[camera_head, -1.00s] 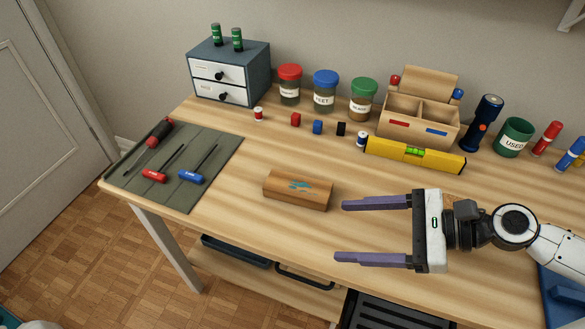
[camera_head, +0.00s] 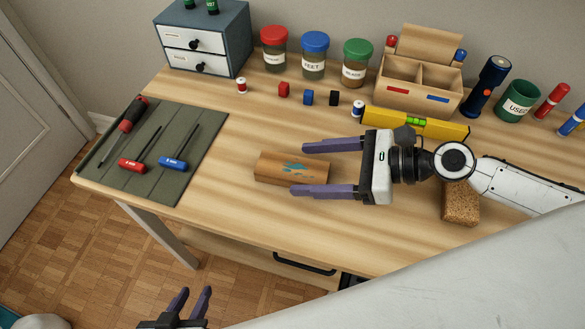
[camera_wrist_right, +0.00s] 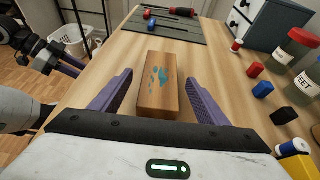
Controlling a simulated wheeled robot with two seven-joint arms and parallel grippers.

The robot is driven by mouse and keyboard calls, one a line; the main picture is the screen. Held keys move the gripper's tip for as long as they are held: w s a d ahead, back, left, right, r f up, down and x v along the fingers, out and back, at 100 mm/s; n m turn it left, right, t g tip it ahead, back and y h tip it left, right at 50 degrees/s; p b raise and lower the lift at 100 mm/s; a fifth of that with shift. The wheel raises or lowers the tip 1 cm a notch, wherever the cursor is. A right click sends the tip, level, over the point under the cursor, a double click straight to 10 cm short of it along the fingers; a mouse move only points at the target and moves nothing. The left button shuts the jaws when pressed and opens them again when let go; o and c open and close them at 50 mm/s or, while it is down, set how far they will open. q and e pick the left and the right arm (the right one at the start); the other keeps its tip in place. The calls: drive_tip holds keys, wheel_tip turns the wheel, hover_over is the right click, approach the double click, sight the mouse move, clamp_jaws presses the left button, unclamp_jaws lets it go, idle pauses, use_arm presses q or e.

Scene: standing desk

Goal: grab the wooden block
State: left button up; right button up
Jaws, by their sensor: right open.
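The wooden block (camera_head: 275,168), brown with a blue-green mark on top, lies on the desk near its front edge. It also shows in the right wrist view (camera_wrist_right: 158,90). My right gripper (camera_head: 297,169) is open, its purple fingers pointing left. In the right wrist view the near part of the block lies between the fingers (camera_wrist_right: 159,77), with a gap on each side. My left gripper (camera_head: 194,290) is open and empty, low in front of the desk. It shows in the right wrist view too (camera_wrist_right: 75,60).
A green mat (camera_head: 190,135) with several screwdrivers lies at the left. Small coloured cubes, jars, a yellow level (camera_head: 415,122) and a wooden organizer (camera_head: 385,85) stand behind the block. A cork block (camera_head: 460,205) sits under my right arm. The desk left of the wooden block is clear.

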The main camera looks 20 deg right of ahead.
sight(294, 167)
drive_tip(key=x, duration=0.3)
drive_tip(key=shift+w+a, duration=0.3)
drive_tip(key=shift+w+a+f, duration=0.1)
drive_tip(key=shift+a+f, duration=0.1)
drive_tip(key=shift+a, duration=0.05)
use_arm(q)
drive_tip(key=shift+w+a+r, duration=0.1)
drive_tip(key=shift+w+r, duration=0.05)
drive_tip(key=shift+w, duration=0.2)
use_arm(e)
drive_tip(key=shift+c, duration=0.5)
drive_tip(key=c, duration=1.1)
use_arm(q)
drive_tip(key=shift+s, duration=0.25)
use_arm(e)
drive_tip(key=shift+r, duration=0.15)
